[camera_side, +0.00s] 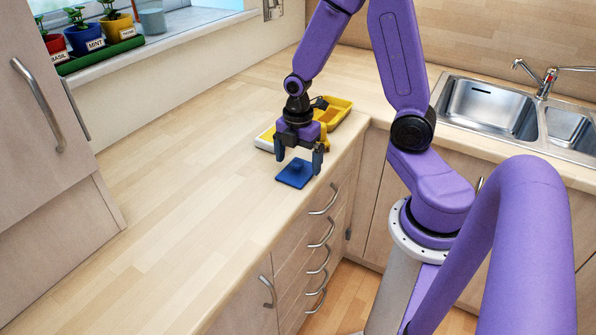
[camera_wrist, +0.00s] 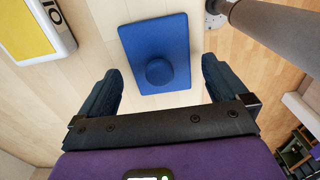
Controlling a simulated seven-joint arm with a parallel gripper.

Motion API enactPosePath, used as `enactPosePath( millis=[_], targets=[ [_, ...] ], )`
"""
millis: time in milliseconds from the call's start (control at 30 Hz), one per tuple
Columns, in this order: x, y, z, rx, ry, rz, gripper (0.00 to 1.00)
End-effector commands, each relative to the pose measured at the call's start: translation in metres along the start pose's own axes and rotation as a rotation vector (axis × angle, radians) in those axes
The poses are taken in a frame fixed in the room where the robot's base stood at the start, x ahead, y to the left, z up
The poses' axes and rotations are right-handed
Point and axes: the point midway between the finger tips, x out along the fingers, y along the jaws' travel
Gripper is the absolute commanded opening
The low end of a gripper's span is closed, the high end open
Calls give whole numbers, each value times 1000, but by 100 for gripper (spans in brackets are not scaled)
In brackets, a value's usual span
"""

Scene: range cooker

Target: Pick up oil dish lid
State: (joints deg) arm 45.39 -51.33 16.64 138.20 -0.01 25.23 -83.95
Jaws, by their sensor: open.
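My gripper (camera_side: 299,165) points down just above the lid and is open and empty. In the wrist view its two dark fingers (camera_wrist: 157,88) stand wide apart, one to each side of the lid's near part.
A yellow dish (camera_side: 338,108) stands behind my gripper. A white and yellow item with lettering (camera_wrist: 40,32) lies left of the lid. The sink (camera_side: 487,104) is at the right. Potted plants (camera_side: 85,36) line the windowsill.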

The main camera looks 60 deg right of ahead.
Motion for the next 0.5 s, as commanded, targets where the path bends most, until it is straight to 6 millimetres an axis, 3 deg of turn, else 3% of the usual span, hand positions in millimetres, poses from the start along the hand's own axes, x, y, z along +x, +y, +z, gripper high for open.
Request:
enactPosePath(
  millis=[200, 500],
  targets=[
    [17, 0, 0, 0, 0, 0, 100],
    [19, 0, 0, 0, 0, 1, 97]
  ],
)
